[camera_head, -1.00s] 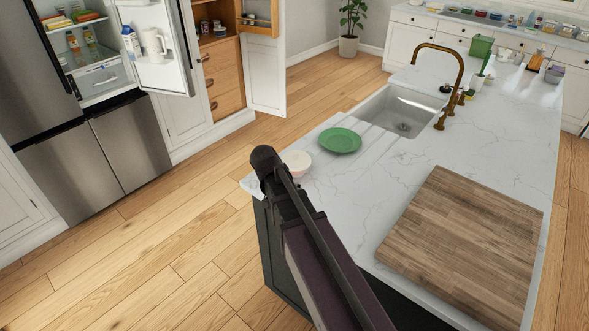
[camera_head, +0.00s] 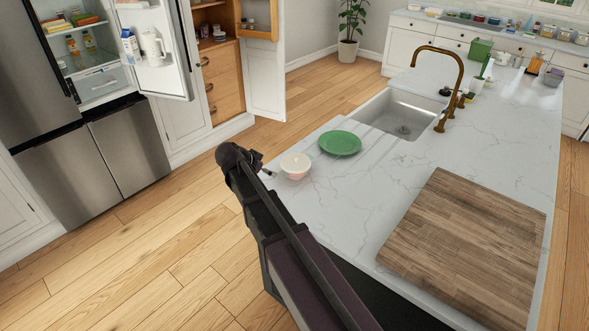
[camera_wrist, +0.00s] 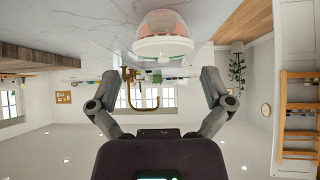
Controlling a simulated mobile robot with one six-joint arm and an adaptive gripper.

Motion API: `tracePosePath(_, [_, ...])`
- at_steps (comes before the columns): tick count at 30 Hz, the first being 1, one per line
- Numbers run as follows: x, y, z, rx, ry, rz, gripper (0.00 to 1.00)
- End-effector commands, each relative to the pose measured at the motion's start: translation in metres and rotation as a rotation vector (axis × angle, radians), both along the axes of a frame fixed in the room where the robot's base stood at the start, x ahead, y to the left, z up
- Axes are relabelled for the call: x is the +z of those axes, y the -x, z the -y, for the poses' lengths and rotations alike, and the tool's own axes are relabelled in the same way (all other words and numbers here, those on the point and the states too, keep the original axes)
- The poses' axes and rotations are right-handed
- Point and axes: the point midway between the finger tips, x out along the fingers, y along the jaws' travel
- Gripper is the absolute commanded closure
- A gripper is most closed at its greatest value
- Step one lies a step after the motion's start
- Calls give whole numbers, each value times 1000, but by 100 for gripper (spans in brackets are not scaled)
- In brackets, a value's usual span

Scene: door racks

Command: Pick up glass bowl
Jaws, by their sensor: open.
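The bowl (camera_head: 296,166) is small and pinkish-white. It sits near the left end of the white marble counter, beside a green plate (camera_head: 340,143). In the wrist view, which looks upside down, the bowl (camera_wrist: 162,47) shows at the top centre with a pale rim and a translucent pink body. My gripper (camera_wrist: 160,75) is open and empty, with one finger on each side of the picture and the bowl beyond the gap between them. In the head view my gripper (camera_head: 266,170) is just left of the bowl, mostly hidden by my arm.
A sink (camera_head: 400,115) with a brass faucet (camera_head: 455,80) lies behind the plate. A wooden board (camera_head: 465,235) covers the near right of the counter. The fridge door (camera_head: 152,50) and a cabinet door (camera_head: 264,75) stand open at the back left. Wooden floor is clear on the left.

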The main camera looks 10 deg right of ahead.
Motion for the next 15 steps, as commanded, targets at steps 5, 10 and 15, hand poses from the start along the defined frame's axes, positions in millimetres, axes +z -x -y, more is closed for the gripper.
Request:
tracePosePath(5, [-8, -3, 5, -1, -1, -1, 0])
tracePosePath(10, [-21, -10, 14, -1, -1, -1, 0])
tracePosePath(15, [-34, -17, 25, -1, 0, -1, 0])
